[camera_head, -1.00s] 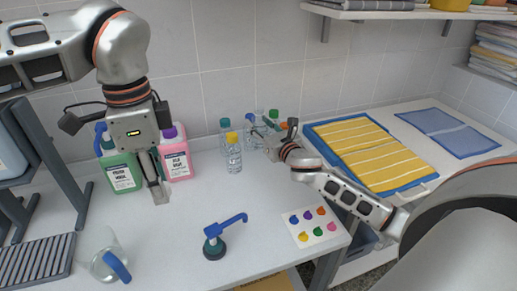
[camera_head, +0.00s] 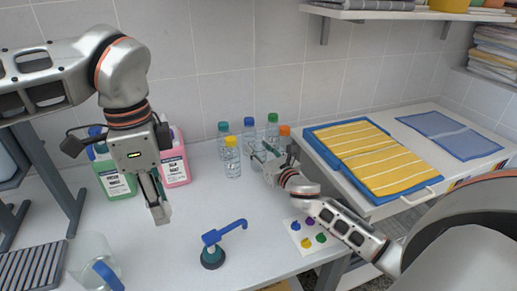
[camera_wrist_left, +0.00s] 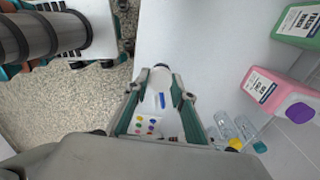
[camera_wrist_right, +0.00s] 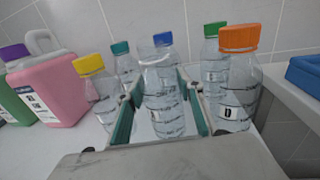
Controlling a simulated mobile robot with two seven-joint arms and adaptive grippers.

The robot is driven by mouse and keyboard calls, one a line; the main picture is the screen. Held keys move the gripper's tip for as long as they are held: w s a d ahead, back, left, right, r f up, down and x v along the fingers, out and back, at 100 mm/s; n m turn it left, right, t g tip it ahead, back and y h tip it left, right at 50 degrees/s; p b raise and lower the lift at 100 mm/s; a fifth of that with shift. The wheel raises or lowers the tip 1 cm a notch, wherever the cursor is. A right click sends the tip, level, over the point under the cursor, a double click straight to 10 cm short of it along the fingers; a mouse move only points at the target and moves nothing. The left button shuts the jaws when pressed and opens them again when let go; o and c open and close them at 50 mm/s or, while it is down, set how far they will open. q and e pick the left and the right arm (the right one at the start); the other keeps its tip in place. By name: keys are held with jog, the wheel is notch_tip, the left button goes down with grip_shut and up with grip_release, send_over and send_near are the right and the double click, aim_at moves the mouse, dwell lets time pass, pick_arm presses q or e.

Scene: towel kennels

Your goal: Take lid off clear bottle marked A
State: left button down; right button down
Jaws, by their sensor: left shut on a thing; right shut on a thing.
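My right gripper (camera_head: 263,158) is shut on a clear bottle (camera_wrist_right: 168,112), which stands upright between the fingers in the right wrist view. No coloured lid shows on its neck, and I cannot read its mark. Beside it stand bottles with a yellow lid (camera_wrist_right: 89,65), teal lid (camera_wrist_right: 120,48), blue lid (camera_wrist_right: 163,39), green lid (camera_wrist_right: 214,29) and orange lid (camera_wrist_right: 238,38); the orange-lidded one is marked D. My left gripper (camera_head: 160,212) points down over the table, away from the bottles. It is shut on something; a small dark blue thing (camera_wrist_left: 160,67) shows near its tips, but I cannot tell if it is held.
Green (camera_head: 116,180) and pink (camera_head: 176,165) jugs stand behind my left gripper. A blue-handled tool (camera_head: 212,256), a clear pitcher (camera_head: 90,262) and a card with coloured dots (camera_head: 296,228) lie in front. A blue tray with yellow towels (camera_head: 370,155) is at right.

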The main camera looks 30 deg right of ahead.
jog(key=shift+f, duration=0.2)
jog(key=c, duration=1.4)
grip_release()
jog(key=shift+o, duration=0.2)
jog(key=shift+r, duration=0.1)
